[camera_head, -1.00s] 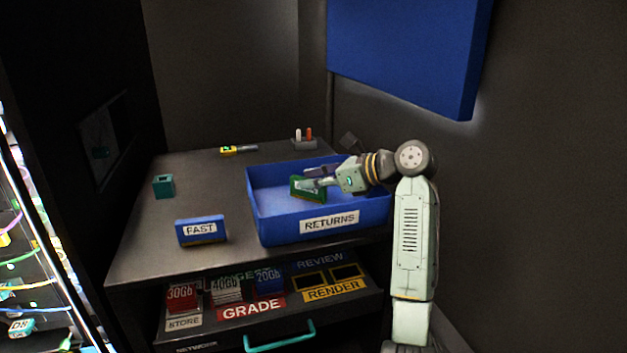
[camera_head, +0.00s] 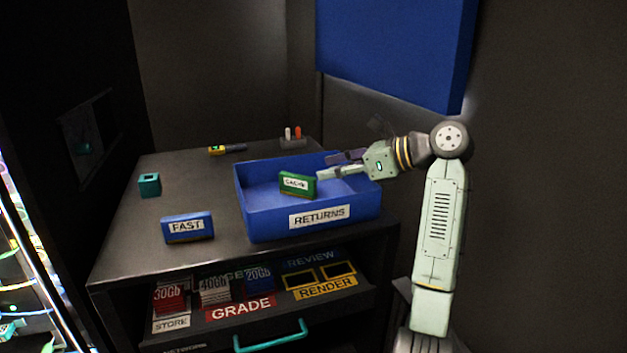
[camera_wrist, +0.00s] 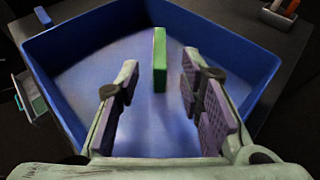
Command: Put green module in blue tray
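The green module (camera_head: 297,185), with a white label, stands upright on its edge inside the blue tray (camera_head: 252,229) marked RETURNS. In the wrist view the green module (camera_wrist: 160,58) shows edge-on, standing on the floor of the blue tray (camera_wrist: 63,122). My gripper (camera_head: 334,165) is over the right part of the tray, to the right of the module and apart from it. In the wrist view my gripper (camera_wrist: 160,88) is open, with nothing between its two padded fingers; the module stands just beyond the fingertips.
A blue FAST module (camera_head: 187,228) stands left of the tray on the dark desk (camera_head: 130,240). A teal cube (camera_head: 149,184), a yellow tool (camera_head: 226,149) and a holder (camera_head: 293,143) are on the desk. A blue panel (camera_head: 395,50) hangs above. The desk's left part is mostly clear.

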